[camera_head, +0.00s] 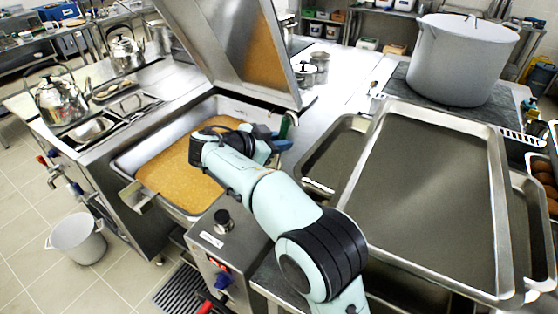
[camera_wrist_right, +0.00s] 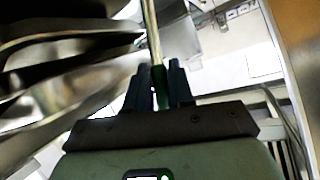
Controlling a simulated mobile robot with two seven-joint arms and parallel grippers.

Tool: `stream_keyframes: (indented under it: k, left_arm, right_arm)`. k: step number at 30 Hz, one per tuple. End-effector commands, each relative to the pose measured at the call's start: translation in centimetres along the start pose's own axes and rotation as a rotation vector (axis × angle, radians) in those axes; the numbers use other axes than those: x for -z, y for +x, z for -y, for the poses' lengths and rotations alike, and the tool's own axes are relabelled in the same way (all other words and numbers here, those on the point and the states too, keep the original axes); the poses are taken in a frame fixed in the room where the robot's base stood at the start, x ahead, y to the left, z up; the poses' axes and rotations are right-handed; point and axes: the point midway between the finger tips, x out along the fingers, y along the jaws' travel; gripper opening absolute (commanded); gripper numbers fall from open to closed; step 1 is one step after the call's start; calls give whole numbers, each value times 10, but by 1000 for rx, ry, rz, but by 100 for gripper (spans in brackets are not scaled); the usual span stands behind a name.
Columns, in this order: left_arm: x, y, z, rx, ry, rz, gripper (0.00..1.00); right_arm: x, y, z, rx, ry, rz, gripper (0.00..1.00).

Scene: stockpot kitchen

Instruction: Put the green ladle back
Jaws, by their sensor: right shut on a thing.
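My right gripper (camera_wrist_right: 159,75) is shut on the green handle of the ladle (camera_wrist_right: 158,88) in the right wrist view. The ladle's thin metal shaft runs up from the fingers out of the top of that view; its bowl is not in sight. In the head view the right arm reaches from the bottom over the open pan's right side, with the gripper (camera_head: 281,143) at the pan's right rim. A bit of the green handle (camera_head: 286,124) shows there. My left gripper is in neither view.
The wide pan (camera_head: 170,180) holds a yellow-brown food, and its lid (camera_head: 225,40) stands raised behind. Large metal trays (camera_head: 430,190) overlap on the right. A big grey pot (camera_head: 462,60) stands behind them. Kettles (camera_head: 62,100) stand at left, and a bucket (camera_head: 76,240) is on the floor.

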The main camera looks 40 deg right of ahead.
Motion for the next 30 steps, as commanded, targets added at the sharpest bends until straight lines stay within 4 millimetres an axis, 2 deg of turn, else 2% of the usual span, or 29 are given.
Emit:
stream_keyframes:
  k: [5, 13, 24, 25, 27, 30]
  left_arm:
    - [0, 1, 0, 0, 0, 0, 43]
    - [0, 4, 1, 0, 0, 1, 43]
    - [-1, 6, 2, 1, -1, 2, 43]
    - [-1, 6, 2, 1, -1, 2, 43]
    - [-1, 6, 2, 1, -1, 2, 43]
    - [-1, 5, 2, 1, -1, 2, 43]
  right_arm:
    - [-13, 6, -3, -1, 1, -2, 0]
    - [-46, 20, -11, 0, 0, -2, 0]
    - [-49, 21, -12, 1, 3, -1, 0]
    - [-50, 21, -13, 0, 1, -1, 26]
    - [-49, 21, -12, 0, 1, -1, 48]
    - [-49, 21, -12, 0, 1, -1, 48]
